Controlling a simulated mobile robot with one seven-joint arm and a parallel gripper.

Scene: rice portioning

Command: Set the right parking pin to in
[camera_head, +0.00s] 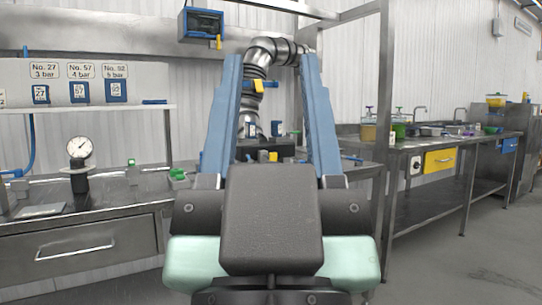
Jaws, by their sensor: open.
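My gripper (271,60) fills the middle foreground. Its two long blue fingers stand well apart, with nothing visibly held between them. Its dark body and pale green sides hide the area below and behind. I cannot pick out the right parking pin for certain, nor tell whether any pin is in or out. Between the fingers, a dark unit with small blue and yellow parts (273,156) shows at the far bench, partly hidden by the gripper.
A left steel bench (105,203) carries a dial gauge (79,149). A right steel bench (440,143) has a yellow drawer (440,160). Floor is clear at right (480,240).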

